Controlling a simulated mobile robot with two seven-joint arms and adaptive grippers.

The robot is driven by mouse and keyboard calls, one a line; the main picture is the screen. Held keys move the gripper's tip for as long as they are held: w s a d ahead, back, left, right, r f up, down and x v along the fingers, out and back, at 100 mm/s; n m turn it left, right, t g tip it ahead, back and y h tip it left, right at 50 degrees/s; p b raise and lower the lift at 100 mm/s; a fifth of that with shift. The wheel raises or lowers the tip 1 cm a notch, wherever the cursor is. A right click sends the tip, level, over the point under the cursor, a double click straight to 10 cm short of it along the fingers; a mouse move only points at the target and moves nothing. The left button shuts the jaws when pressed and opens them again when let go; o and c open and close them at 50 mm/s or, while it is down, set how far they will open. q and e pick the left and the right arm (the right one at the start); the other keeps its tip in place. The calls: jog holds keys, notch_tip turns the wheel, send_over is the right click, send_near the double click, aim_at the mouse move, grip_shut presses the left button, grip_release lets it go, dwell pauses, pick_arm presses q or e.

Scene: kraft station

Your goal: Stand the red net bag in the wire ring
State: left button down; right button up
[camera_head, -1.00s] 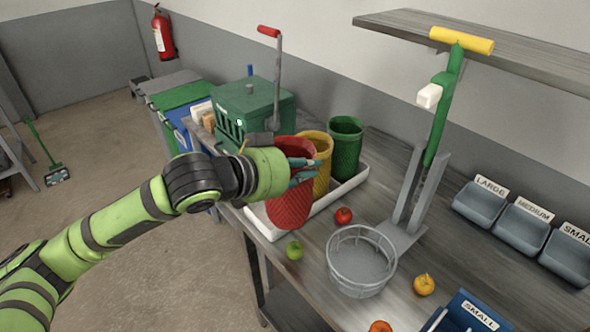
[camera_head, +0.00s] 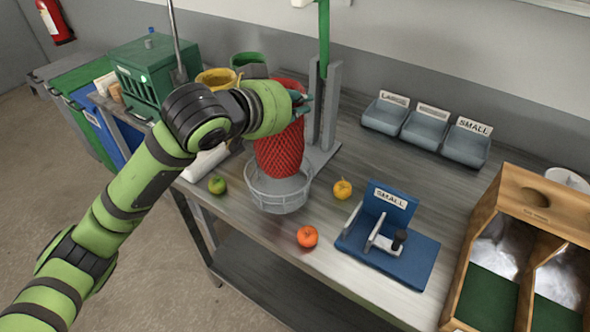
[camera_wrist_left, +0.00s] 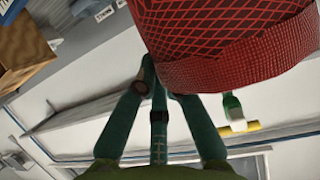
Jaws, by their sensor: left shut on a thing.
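The red net bag (camera_head: 280,150) is upright in the head view, its lower end at the mouth of the wire ring (camera_head: 279,196), a round grey basket-like frame on the bench. From this angle I cannot tell whether the bag's base touches the ring's floor. My left gripper (camera_head: 300,103) is shut on the bag's upper part from the left. In the left wrist view the bag (camera_wrist_left: 230,45) fills the top, close to the green fingers (camera_wrist_left: 165,95). My right gripper is in neither view.
A green apple (camera_head: 217,185), an orange fruit (camera_head: 307,236) and a yellow fruit (camera_head: 342,189) lie around the ring. A press stand (camera_head: 325,110) rises just behind it. A blue SMALL gauge (camera_head: 390,250) and a wooden crate (camera_head: 482,255) are to the right. Yellow (camera_head: 215,79) and green bags (camera_head: 248,64) stand behind my arm.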

aim_at(291, 141)
pick_arm(q)
jog(key=f, duration=0.3)
jog(key=shift+w+a+f, duration=0.2)
jog(key=shift+a+f, duration=0.05)
jog(key=shift+f, duration=0.15)
notch_tip(291, 141, down, 3)
jog(key=shift+s+d+f+p, duration=0.1)
jog(key=shift+p, duration=0.4)
jog(key=shift+f, duration=0.55)
jog(key=c, duration=1.4)
grip_release()
jog(key=shift+o, duration=0.4)
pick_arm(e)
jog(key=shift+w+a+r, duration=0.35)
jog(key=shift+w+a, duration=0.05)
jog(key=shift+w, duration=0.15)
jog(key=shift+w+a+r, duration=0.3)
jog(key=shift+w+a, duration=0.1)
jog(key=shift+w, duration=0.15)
